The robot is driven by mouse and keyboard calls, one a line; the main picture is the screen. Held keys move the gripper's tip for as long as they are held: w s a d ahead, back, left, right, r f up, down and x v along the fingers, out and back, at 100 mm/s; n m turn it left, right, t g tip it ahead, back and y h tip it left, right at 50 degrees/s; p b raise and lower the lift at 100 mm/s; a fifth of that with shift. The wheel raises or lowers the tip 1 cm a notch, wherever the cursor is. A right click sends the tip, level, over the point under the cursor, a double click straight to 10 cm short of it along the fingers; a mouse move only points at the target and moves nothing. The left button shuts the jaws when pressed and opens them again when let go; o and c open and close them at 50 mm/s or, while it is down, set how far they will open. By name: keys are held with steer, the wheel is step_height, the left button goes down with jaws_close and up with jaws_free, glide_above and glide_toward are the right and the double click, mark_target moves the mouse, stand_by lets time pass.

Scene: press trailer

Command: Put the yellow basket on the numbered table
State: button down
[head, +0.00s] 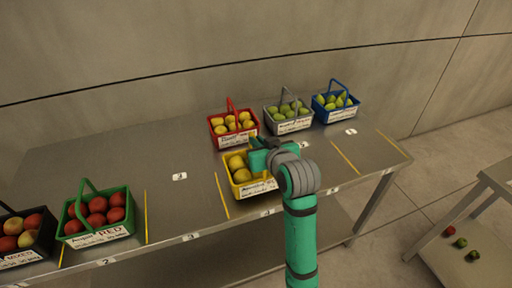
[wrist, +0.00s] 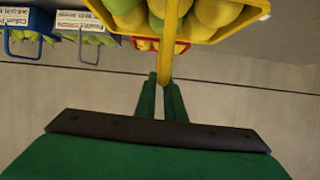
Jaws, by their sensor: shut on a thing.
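The yellow basket (head: 231,189) holds yellow fruit and has a white label on its front. It is at the front part of the long grey numbered table (head: 165,205), just right of a yellow line. I cannot tell whether its base touches the tabletop. My gripper (head: 258,157) is above the basket and shut on its yellow handle. In the wrist view, the fingers of my gripper (wrist: 162,98) close around the handle, and the yellow basket (wrist: 237,17) fills the top. My gripper hides part of the basket in the head view.
A red basket (head: 216,135) stands close behind the yellow one. Grey (head: 272,124) and blue (head: 325,115) baskets stand back right. Green (head: 128,227) and black (head: 48,245) baskets stand at left. The table's left middle is bare. Another table (head: 495,180) is at right.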

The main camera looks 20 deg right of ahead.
steer(key=shift+w+a+f, duration=0.1)
steer(key=shift+w+f, duration=0.2)
steer(key=f, duration=0.3)
steer(key=shift+d+f, duration=0.1)
steer(key=shift+d, duration=0.15)
steer(key=shift+a, duration=0.5)
steer(key=c, duration=1.8)
jaws_free()
steer(key=shift+f, duration=0.2)
steer(key=shift+c, duration=0.2)
steer(key=shift+d+r, duration=0.1)
steer(key=shift+d, duration=0.15)
steer(key=shift+s+d+r, duration=0.1)
steer(key=shift+s, duration=0.2)
steer(key=v, duration=1.1)
steer(key=shift+s, duration=0.1)
